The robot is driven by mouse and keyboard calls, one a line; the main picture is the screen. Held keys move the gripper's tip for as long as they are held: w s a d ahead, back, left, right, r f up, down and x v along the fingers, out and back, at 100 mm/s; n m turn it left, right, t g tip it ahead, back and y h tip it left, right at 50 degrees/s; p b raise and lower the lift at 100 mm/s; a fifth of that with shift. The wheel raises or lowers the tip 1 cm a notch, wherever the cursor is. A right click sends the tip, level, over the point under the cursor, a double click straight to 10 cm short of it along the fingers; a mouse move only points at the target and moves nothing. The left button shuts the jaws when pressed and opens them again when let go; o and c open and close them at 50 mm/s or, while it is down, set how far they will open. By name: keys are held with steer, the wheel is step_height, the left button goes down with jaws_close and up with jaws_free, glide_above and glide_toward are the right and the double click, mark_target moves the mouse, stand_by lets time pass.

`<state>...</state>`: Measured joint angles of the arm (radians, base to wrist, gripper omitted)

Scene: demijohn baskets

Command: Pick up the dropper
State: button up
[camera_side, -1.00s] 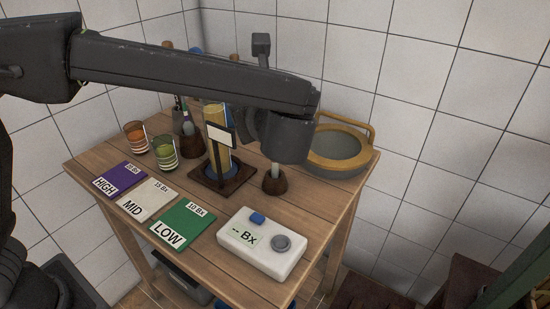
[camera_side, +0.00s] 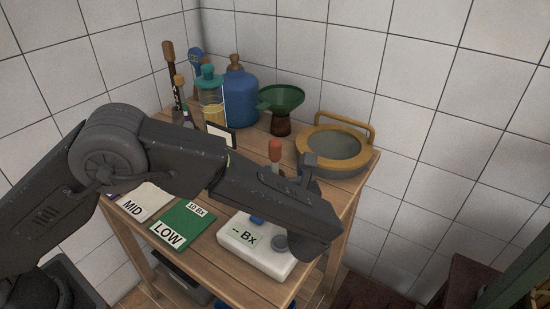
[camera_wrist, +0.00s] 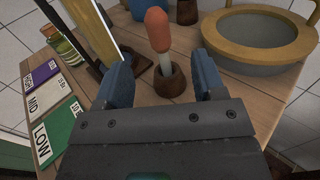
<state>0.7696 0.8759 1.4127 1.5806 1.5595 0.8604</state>
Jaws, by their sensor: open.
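The dropper (camera_wrist: 158,33) has a red-orange rubber bulb and a pale stem. It stands upright in a small dark brown wooden holder (camera_wrist: 170,80) on the table. In the side view the dropper's red bulb (camera_side: 275,150) shows just behind my forearm, and its holder is hidden. My gripper (camera_wrist: 160,80) is open in the wrist view, with blue-grey fingers on either side of the picture. The dropper stands beyond the fingertips, roughly between them in the picture, and nothing is held. In the side view my arm hides the fingers.
A white meter (camera_side: 258,248) reading "-- Bx" sits at the table's front, partly under my arm. LOW (camera_side: 182,222) and MID (camera_side: 146,201) cards lie left of it. A basin with a yellow rim (camera_side: 345,140), a green funnel (camera_side: 281,98) and a blue demijohn (camera_side: 240,98) stand behind.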

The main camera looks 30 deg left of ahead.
mark_target(276, 154)
steer(key=x, duration=0.4)
steer(key=shift+w+a, duration=0.15)
steer(key=shift+f+x, duration=0.15)
steer(key=shift+x, duration=1.15)
steer(key=shift+f+x, duration=0.15)
steer(key=shift+x, duration=1.15)
steer(key=shift+a, duration=0.15)
steer(key=shift+c, duration=0.4)
steer(key=c, duration=0.9)
